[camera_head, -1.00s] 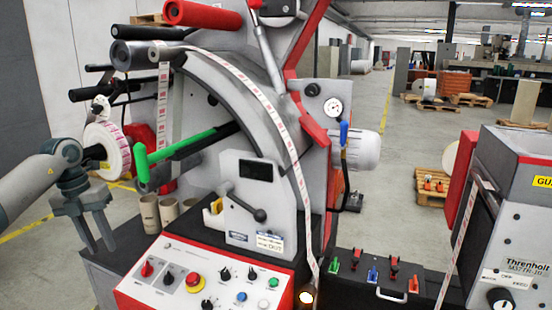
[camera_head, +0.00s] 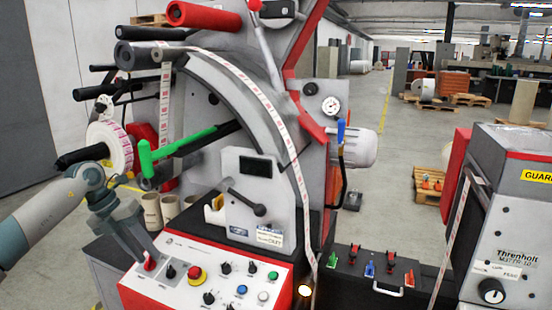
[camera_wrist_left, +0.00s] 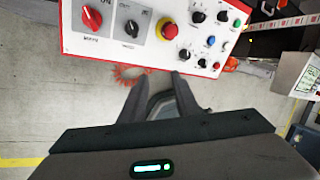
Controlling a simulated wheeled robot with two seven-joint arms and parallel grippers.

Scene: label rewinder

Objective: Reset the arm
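My left gripper (camera_head: 147,259) is at the left edge of the white and red control panel (camera_head: 215,262). In the left wrist view its two fingers (camera_wrist_left: 161,77) stand apart with nothing between them, over the floor just off the panel's edge. In the head view the fingers partly cover the panel's left corner; contact cannot be told. My right gripper is in neither view.
Above my left arm are a label roll (camera_head: 110,147) and a green handle (camera_head: 146,158). Cardboard cores (camera_head: 152,210) stand behind the gripper. A white label web (camera_head: 292,150) runs down the machine. A second unit (camera_head: 515,215) stands at right.

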